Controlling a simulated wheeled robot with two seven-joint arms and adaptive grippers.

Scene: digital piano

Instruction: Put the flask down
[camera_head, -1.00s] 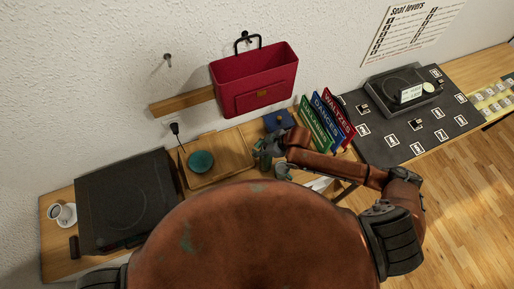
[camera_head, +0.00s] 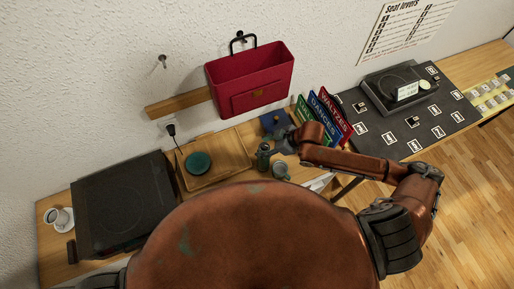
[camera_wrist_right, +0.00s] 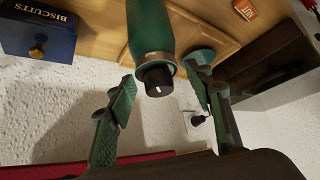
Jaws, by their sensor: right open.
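The flask (camera_head: 263,157) is green with a black cap. It looks upright on the wooden desk, just right of the wooden tray. In the wrist view the flask (camera_wrist_right: 151,38) shows its cap end towards me, and its base is out of frame. My right gripper (camera_head: 284,139) is just behind and right of the flask in the head view. In the wrist view its fingers (camera_wrist_right: 160,75) are spread wide on either side of the cap, with a gap to each. My left gripper is not in view.
A grey-green mug (camera_head: 280,170) stands close right of the flask. The wooden tray (camera_head: 238,151) holds a teal bowl (camera_head: 198,163).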

